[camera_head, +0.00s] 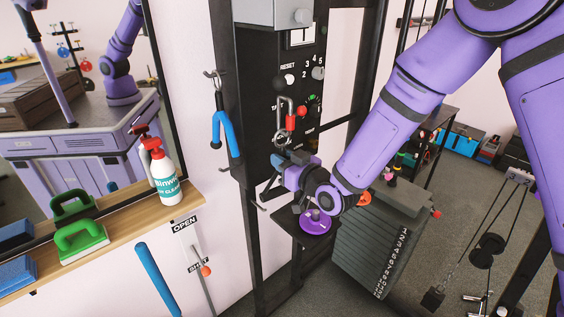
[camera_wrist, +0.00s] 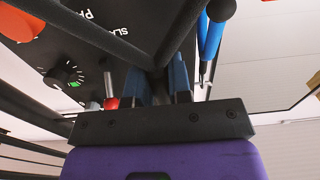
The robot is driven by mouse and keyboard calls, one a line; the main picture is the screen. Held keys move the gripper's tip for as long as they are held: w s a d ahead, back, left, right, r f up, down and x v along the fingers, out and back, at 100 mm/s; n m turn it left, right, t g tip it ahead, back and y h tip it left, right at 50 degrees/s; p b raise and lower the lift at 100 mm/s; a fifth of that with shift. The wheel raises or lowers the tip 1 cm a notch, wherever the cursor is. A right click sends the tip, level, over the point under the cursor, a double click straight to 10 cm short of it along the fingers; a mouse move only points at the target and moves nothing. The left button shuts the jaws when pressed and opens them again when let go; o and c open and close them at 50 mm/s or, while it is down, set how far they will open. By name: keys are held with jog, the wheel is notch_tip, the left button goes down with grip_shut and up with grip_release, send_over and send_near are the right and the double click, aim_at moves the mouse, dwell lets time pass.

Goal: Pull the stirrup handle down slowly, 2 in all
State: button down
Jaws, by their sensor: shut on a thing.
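The stirrup handle (camera_head: 268,190) is a black triangular frame hanging in front of the machine's black column. A metal carabiner and ring (camera_head: 283,137) show just above my gripper. My gripper (camera_head: 281,161) is shut on the handle near its upper part. In the wrist view two dark bars of the handle (camera_wrist: 186,38) meet in a V at the blue fingertips of my gripper (camera_wrist: 160,85). The fingers hide the exact grip point. A white display (camera_head: 301,37) on the column shows a dark upright mark.
A blue rope attachment (camera_head: 223,128) hangs on a hook left of the column. A purple disc-like object (camera_head: 315,222) sits on a small shelf below my gripper. A grey weight stack (camera_head: 375,240) stands at right. A spray bottle (camera_head: 165,178) stands on the wooden shelf (camera_head: 130,222) at left.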

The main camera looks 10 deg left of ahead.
aim_at(282, 131)
jog(key=shift+r, duration=1.05)
jog(key=shift+r, duration=1.2)
jog(key=shift+r, duration=1.15)
jog(key=shift+r, duration=0.5)
jog(key=shift+f, duration=0.1)
